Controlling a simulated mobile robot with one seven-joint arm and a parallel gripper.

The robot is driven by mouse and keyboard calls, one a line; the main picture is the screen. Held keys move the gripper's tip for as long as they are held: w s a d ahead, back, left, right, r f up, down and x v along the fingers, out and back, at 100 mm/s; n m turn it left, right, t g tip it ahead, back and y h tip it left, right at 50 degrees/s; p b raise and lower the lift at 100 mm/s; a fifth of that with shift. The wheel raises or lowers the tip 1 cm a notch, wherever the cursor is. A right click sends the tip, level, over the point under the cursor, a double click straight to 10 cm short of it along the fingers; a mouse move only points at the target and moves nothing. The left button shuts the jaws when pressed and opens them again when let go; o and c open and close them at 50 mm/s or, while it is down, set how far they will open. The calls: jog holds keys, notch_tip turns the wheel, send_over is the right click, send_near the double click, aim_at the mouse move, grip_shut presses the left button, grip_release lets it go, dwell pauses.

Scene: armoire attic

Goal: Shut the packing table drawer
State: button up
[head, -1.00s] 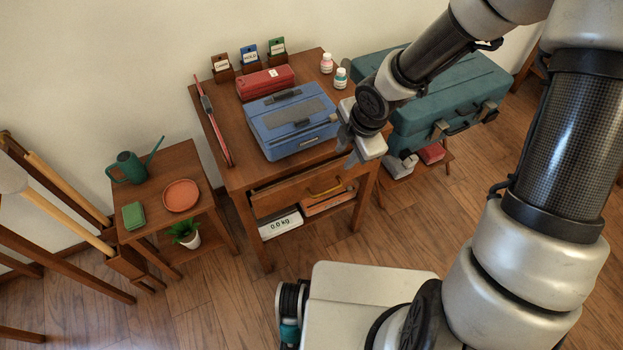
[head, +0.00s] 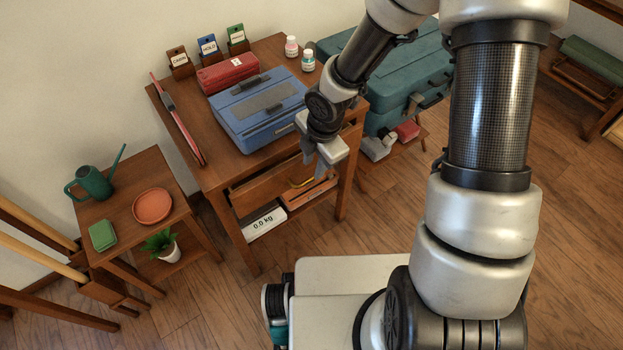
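The packing table (head: 218,172) is brown wood and stands left of centre. A dark gap shows above the drawer front, and the drawer looks partly pulled out; how far is hard to tell. My gripper (head: 312,158) hangs by the table's front right edge, above and close to the handle in the picture. Contact with the drawer cannot be made out. The fingers are small and partly hidden, so their opening is unclear.
A blue case (head: 262,110), a red box (head: 228,74) and two small bottles (head: 291,46) are on the tabletop. A scale (head: 264,222) sits below the drawer. A side table (head: 120,205) stands left, large teal cases (head: 400,80) right. Floor in front is partly free.

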aim_at(310, 179)
jog(key=f, duration=0.2)
jog(key=f+b, duration=0.1)
jog(key=f, duration=0.1)
jog(key=w+f+b, duration=0.1)
jog(key=shift+a+f, duration=0.35)
jog(key=shift+f, duration=0.05)
grip_shut()
